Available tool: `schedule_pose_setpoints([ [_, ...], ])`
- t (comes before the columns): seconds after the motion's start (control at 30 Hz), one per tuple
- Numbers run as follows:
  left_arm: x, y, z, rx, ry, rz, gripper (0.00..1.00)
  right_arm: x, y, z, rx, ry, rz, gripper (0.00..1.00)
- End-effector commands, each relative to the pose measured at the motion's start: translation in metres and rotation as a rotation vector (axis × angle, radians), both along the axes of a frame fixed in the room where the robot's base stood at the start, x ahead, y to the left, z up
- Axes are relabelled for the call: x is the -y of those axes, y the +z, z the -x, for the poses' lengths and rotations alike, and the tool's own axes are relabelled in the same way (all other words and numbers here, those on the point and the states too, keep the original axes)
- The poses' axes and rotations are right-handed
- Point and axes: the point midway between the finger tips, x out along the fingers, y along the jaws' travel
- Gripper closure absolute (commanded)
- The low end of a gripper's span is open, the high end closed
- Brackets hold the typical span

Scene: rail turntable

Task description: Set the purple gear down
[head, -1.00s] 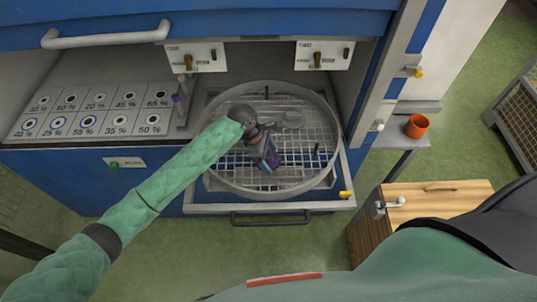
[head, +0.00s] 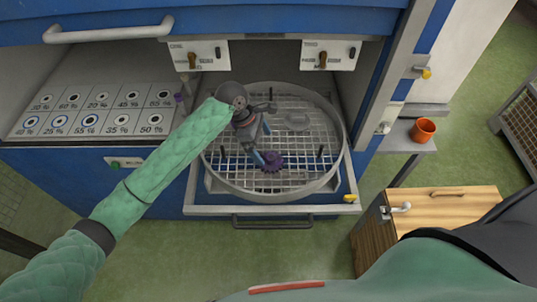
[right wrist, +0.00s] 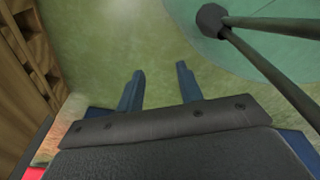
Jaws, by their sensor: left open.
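The purple gear (head: 272,161) lies on the wire mesh of the round turntable basket (head: 214,178), toward its front and right of its middle. It appears to rest flat. My left gripper (head: 262,145) is open, just behind and left of the gear. One fingertip is close to the gear's edge; I cannot tell whether it touches. My right gripper (right wrist: 158,78) shows in the right wrist view with its two blue fingers apart and nothing between them, over green floor.
A grey flat part (head: 292,122) lies on the mesh, and dark upright pins stand in the basket. A panel of percent-marked round spots (head: 90,110) is at the left. An orange cup (head: 423,130) stands on a side shelf. A wooden cabinet (head: 440,205) is at the right.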

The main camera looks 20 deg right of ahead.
Motion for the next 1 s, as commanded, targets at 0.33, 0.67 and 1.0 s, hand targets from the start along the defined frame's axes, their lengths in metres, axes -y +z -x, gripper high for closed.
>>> schedule_pose_setpoints([
  [0.33, -0.015, 0.037, -0.008, 0.001, -0.001, 0.001, 0.00, -0.006, 0.005, -0.030, 0.022, -0.001, -0.004, 0.64],
  [0.67, -0.016, 0.041, -0.008, 0.000, -0.001, 0.000, 0.00, -0.006, 0.006, -0.033, 0.025, -0.001, -0.004, 0.64],
  [1.0, -0.016, 0.041, -0.008, 0.000, -0.001, 0.000, 0.00, -0.003, 0.006, -0.033, 0.024, 0.000, 0.000, 0.64],
])
